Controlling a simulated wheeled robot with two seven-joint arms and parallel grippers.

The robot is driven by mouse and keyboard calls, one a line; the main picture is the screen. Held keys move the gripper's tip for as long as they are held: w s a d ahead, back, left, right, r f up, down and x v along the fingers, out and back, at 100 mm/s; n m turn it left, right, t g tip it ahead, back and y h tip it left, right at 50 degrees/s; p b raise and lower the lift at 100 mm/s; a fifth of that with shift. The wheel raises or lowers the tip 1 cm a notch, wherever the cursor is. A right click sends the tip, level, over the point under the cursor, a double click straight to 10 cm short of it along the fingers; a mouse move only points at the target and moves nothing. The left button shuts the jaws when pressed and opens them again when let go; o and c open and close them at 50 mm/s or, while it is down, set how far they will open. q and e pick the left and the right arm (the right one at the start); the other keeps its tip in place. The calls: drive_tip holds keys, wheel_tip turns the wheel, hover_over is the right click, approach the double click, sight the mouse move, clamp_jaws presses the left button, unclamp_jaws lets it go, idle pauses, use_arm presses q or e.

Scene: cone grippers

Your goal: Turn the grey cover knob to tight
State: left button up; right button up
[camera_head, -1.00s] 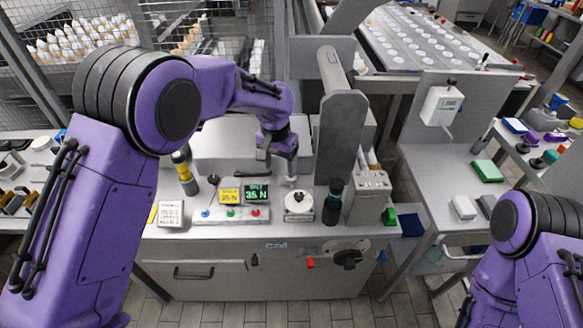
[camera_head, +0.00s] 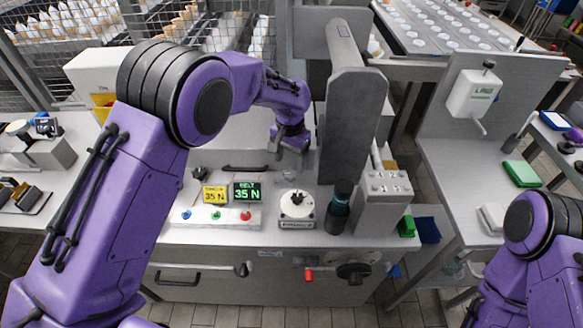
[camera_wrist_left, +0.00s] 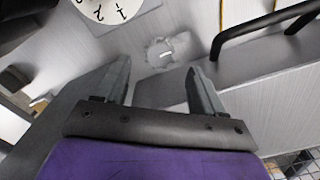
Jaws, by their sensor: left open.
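A grey round knob-like piece (camera_wrist_left: 165,50) with a pale mark on top sits on the grey surface in the left wrist view. I take it for the cover knob. It lies just beyond and between the fingertips of my left gripper (camera_wrist_left: 160,75), which is open with nothing between its fingers. I cannot tell whether the fingers touch it. In the head view my left gripper (camera_head: 292,158) points down over the bench, behind the white dial with a black knob (camera_head: 297,202). The knob-like piece is hard to make out there. My right gripper is out of the picture.
A thick grey column (camera_head: 350,125) stands close right of the left gripper. A button panel (camera_head: 214,217) with two 35 N displays is at front left. The dial's numbered face (camera_wrist_left: 108,8) and a black bar handle (camera_wrist_left: 265,22) flank the knob in the wrist view.

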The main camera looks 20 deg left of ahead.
sight(291, 173)
use_arm(q)
wheel_tip(291, 173, down, 4)
drive_tip(key=shift+f, duration=0.25)
drive_tip(key=c, duration=1.1)
drive_tip(key=shift+o, duration=0.2)
drive_tip(key=shift+r+m+p, duration=0.1)
drive_tip(key=shift+m+p, duration=0.2)
drive_tip(key=shift+p, duration=0.1)
drive_tip(key=shift+r+m+p, duration=0.1)
drive_tip(key=shift+m+p, duration=0.6)
drive_tip(key=shift+m, duration=0.5)
drive_tip(key=m+p, duration=0.1)
drive_tip(key=m, duration=0.3)
drive_tip(key=shift+m, duration=0.3)
drive_tip(key=m+p, duration=0.1)
drive_tip(key=m, duration=0.9)
drive_tip(key=shift+m, duration=0.3)
